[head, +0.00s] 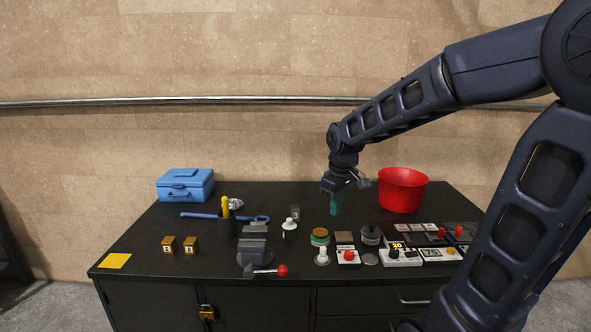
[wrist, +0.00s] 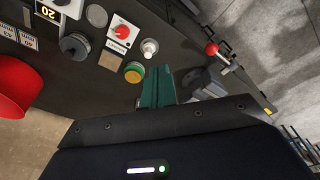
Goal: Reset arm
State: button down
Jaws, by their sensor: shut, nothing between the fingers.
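My gripper (head: 336,204) has green fingers and hangs above the black table, pointing down, at the end of my dark blue arm. The fingers are shut with nothing between them. In the wrist view the green fingers (wrist: 158,88) show close together, with table items beyond them. In the head view the fingers are behind the row of small devices and left of the red bucket (head: 403,190). They look clear of the things around them.
The table's back middle is fairly clear. A pipe (head: 200,101) runs along the wall.

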jog(key=s+d+r+m+t, duration=0.1)
jog(key=s+d+m, duration=0.3)
jog(key=d, duration=0.4)
jog(key=s+d+r+m+t, duration=0.2)
jog(key=s+d+m, duration=0.3)
jog(key=d, duration=0.3)
jog(key=shift+s+d+r+h, duration=0.3)
jog(key=shift+s+d+r, duration=0.05)
jog(key=shift+s+r, duration=0.45)
dwell(0.9)
